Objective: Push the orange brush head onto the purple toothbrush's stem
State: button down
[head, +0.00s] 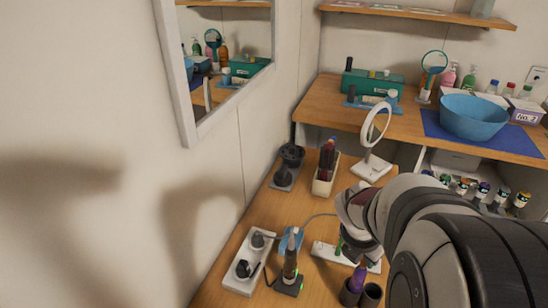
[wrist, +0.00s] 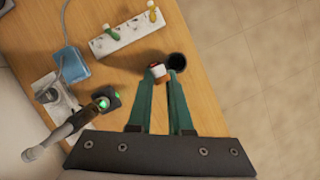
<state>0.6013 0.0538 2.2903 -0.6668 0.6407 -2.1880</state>
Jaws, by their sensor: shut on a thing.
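My gripper (wrist: 158,78) is shut on a small piece with a white end and an orange-red part (wrist: 158,71), which I take to be the orange brush head. In the head view the purple toothbrush (head: 357,279) stands in a dark cup (head: 349,294), just below my gripper. My wrist hides the fingertips and the held head there. The toothbrush is not distinguishable in the wrist view, so I cannot tell whether the head touches its stem. A white rack (wrist: 128,33) holds a green head (wrist: 110,31) and a yellow one (wrist: 152,7).
A second dark cup (head: 372,294) is beside the toothbrush; a dark cup opening (wrist: 178,61) shows near my fingertips. A dark toothbrush (head: 290,262) stands on a charger with a green light. A white power strip (head: 243,270), brush holder (head: 325,183) and round mirror (head: 372,165) are around.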

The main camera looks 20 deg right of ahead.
jog(key=shift+f, duration=0.65)
jog(key=c, duration=0.8)
grip_release()
jog(key=shift+o, duration=0.2)
jog(key=v, duration=1.5)
jog(key=shift+a+r, duration=0.25)
jog(key=shift+r, duration=0.1)
jog(key=shift+s, duration=0.1)
